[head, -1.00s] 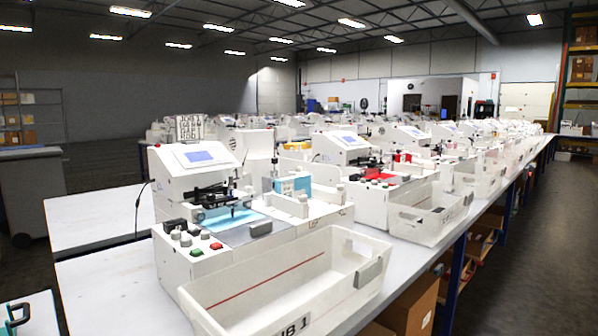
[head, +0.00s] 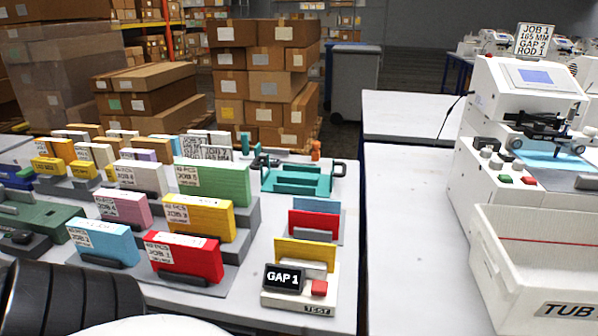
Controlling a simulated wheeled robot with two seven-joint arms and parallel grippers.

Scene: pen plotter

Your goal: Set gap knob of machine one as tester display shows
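The tester (head: 302,289) stands at the front right of the left table, with a yellow card upright at its back and a red button. Its dark display (head: 283,279) reads "GAP 1". Machine one (head: 524,95), white, stands on the table at the right, partly cut off by the frame's edge. Its front panel carries several grey and black knobs (head: 496,163), a green button and a red button. I cannot tell which knob is the gap knob or where it points. Neither gripper is in view.
A sign (head: 534,39) above machine one reads "JOB 1, 165 MM, GAP 2, ROD 1". A white tub (head: 540,262) stands before the machine. Coloured card blocks (head: 184,257) in holders crowd the left table. The right table (head: 405,225) is bare left of the machine.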

